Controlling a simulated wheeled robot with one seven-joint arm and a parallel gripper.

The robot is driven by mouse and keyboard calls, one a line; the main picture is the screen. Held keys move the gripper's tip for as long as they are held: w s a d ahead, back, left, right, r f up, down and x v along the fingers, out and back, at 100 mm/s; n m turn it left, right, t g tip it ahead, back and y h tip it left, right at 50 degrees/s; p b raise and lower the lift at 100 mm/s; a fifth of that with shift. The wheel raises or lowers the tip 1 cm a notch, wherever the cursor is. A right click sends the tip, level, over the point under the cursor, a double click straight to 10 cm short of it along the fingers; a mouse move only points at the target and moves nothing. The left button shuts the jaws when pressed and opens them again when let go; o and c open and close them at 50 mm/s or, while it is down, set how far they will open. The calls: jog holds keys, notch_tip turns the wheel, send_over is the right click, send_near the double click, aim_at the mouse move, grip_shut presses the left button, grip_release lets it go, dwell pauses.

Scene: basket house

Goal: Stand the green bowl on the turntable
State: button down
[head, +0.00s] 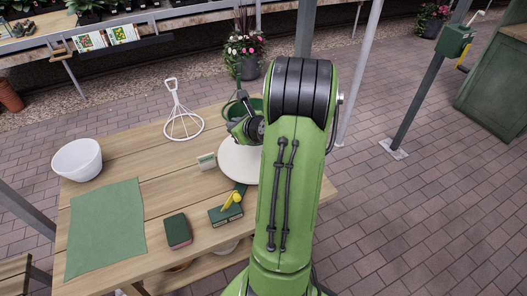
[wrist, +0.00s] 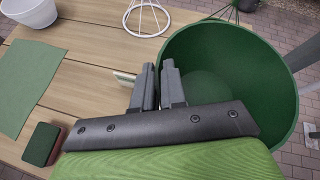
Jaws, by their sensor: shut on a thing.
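The green bowl (wrist: 235,55) fills the right of the wrist view, its open side facing the camera. My gripper (wrist: 158,75) is shut on its left rim, with one finger inside the bowl and one outside. In the head view only a piece of the bowl (head: 257,103) shows beside my gripper (head: 243,108); my arm hides the rest. The turntable (head: 235,160), a pale round disc, lies on the wooden table just nearer than the bowl, its right part behind my arm. It is not visible in the wrist view. I cannot tell the bowl's height above the table.
The table (head: 160,180) holds a white bowl (head: 70,160), a green cloth (head: 105,230), a white wire stand (head: 183,125), a red-green block (head: 177,231), a dark green box with a yellow part (head: 226,213) and a small pale block (head: 207,161). A post stands right of my arm.

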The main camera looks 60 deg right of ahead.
notch_tip(320, 180, down, 9)
jog(key=b, duration=0.2)
jog(key=shift+w+b, duration=0.15)
jog(key=shift+b, duration=0.15)
jog(key=c, duration=1.2)
grip_release()
